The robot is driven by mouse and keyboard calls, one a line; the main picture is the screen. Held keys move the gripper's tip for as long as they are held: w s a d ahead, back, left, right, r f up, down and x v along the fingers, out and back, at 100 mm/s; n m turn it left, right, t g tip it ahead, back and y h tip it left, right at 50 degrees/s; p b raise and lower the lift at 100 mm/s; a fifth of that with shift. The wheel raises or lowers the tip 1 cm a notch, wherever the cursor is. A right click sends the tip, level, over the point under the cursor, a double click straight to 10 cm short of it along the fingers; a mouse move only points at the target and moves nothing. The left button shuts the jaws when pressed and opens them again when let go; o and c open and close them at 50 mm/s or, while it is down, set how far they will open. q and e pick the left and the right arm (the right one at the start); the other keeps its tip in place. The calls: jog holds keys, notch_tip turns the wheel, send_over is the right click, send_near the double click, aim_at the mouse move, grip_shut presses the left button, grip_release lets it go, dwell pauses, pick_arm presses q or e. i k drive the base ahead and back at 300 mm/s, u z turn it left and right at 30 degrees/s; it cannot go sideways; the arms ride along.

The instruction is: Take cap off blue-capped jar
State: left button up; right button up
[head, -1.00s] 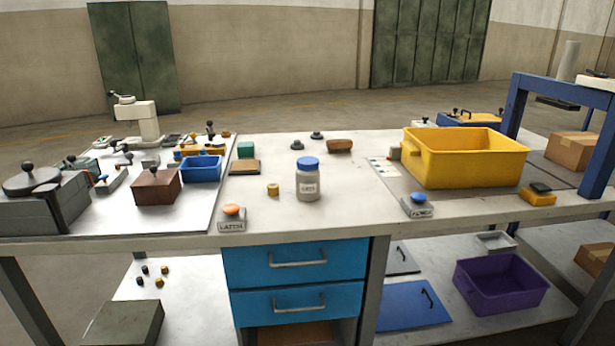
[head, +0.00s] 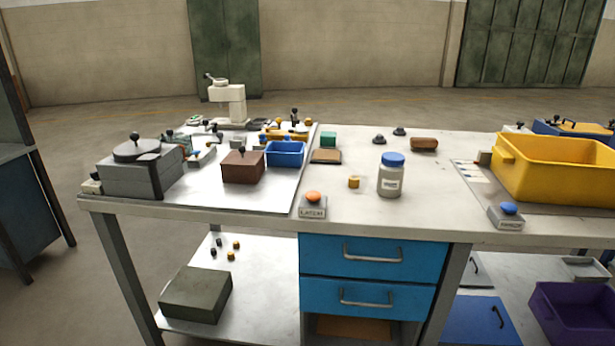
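Neither of my grippers shows in the head view.
An orange-topped latch button (head: 313,205) and a blue-topped button (head: 507,216) stand at the front edge. A yellow bin (head: 560,170) is at right, a blue tray (head: 285,153) at left.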

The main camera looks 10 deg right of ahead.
aim_at(390, 183)
jog(key=u, duration=2.2)
jog(key=k, duration=1.45)
jog(key=z, duration=1.95)
